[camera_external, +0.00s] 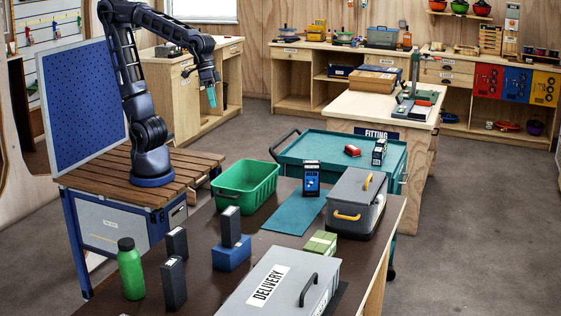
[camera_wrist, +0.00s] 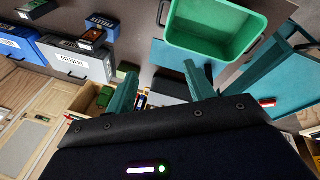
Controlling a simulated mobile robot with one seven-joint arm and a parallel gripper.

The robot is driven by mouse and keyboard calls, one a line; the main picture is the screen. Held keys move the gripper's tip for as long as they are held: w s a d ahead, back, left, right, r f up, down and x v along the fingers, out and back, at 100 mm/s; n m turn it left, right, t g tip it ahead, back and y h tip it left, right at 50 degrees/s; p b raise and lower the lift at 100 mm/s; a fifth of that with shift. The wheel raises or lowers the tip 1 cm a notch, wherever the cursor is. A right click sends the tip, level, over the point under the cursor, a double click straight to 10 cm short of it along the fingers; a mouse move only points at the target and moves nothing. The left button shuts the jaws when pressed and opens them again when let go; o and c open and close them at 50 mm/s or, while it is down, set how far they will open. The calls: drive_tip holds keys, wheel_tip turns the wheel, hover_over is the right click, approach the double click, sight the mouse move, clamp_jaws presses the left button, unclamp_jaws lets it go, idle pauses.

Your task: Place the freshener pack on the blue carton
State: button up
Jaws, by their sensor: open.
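A blue carton (camera_external: 232,253) lies on the dark table in the external view. A dark upright pack (camera_external: 230,226) stands on top of it. Two similar dark packs, an upper one (camera_external: 177,243) and a lower one (camera_external: 173,283), stand to its left. A black pack with a blue label (camera_external: 311,178) stands at the far side by the blue mat. I cannot tell by label which is the freshener pack. My gripper (camera_external: 212,97) is raised well above and away from the table. In the wrist view its teal fingers (camera_wrist: 164,85) are apart with nothing held between them.
A green bin (camera_external: 246,186) stands on the table's far left, also in the wrist view (camera_wrist: 215,52). A green bottle (camera_external: 130,268), a grey delivery case (camera_external: 268,285), a grey toolbox (camera_external: 356,203) and a green box (camera_external: 320,243) surround the carton. The blue mat (camera_external: 294,212) has bare room.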

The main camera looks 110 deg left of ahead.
drive_tip(key=s+a+f+m+t+y, duration=0.1)
drive_tip(key=s+a+m, duration=0.4)
drive_tip(key=s, duration=0.7)
drive_tip(key=shift+s+a+f+y, duration=0.15)
drive_tip(key=shift+a+f+y, duration=0.2)
drive_tip(key=shift+a, duration=0.35)
